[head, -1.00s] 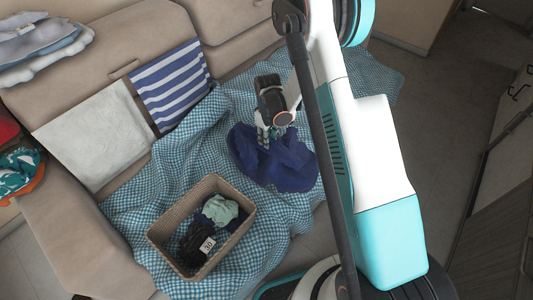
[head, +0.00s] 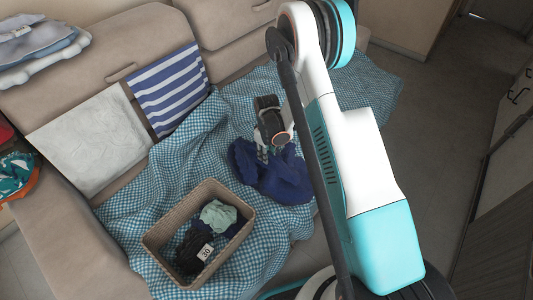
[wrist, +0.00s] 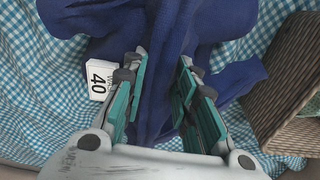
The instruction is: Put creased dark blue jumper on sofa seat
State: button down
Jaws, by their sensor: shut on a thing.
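The creased dark blue jumper (head: 272,175) is bunched up over the blue-and-white checked cloth on the sofa seat (head: 120,262). In the wrist view the jumper (wrist: 215,30) spreads beyond the fingers, with a fold running between them. My gripper (head: 266,150) is at the jumper's upper edge in the head view. In the wrist view my gripper (wrist: 163,80) is shut on that fold. A white tag marked 40 (wrist: 100,80) lies beside the left finger. I cannot tell how far the jumper is off the cloth.
A wicker basket (head: 153,240) with dark and pale green clothes and a tag marked 30 stands just left of the jumper. A white cushion (head: 88,140) and a striped one (head: 170,90) lean on the sofa back. Checked cloth (head: 190,150) between cushions and basket is clear.

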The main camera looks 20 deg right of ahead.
jog(key=c, duration=1.3)
grip_release()
jog(key=shift+r, duration=0.1)
jog(key=s+r+m+t+p, duration=0.1)
jog(key=s+r, duration=0.2)
jog(key=r, duration=0.9)
jog(key=s+r+m+t+p, duration=0.1)
jog(key=s+r+p, duration=0.15)
jog(key=r, duration=0.95)
jog(key=s+r+m+t+p, duration=0.1)
jog(key=s+r, duration=0.2)
jog(key=r, duration=0.9)
jog(key=s+r+m+t, duration=0.2)
jog(key=s+r, duration=0.2)
jog(key=s, duration=0.5)
jog(key=s+r+m+t, duration=0.1)
jog(key=s+r, duration=0.3)
jog(key=s, duration=0.6)
jog(key=shift+m+t, duration=0.4)
jog(key=shift+t, duration=0.2)
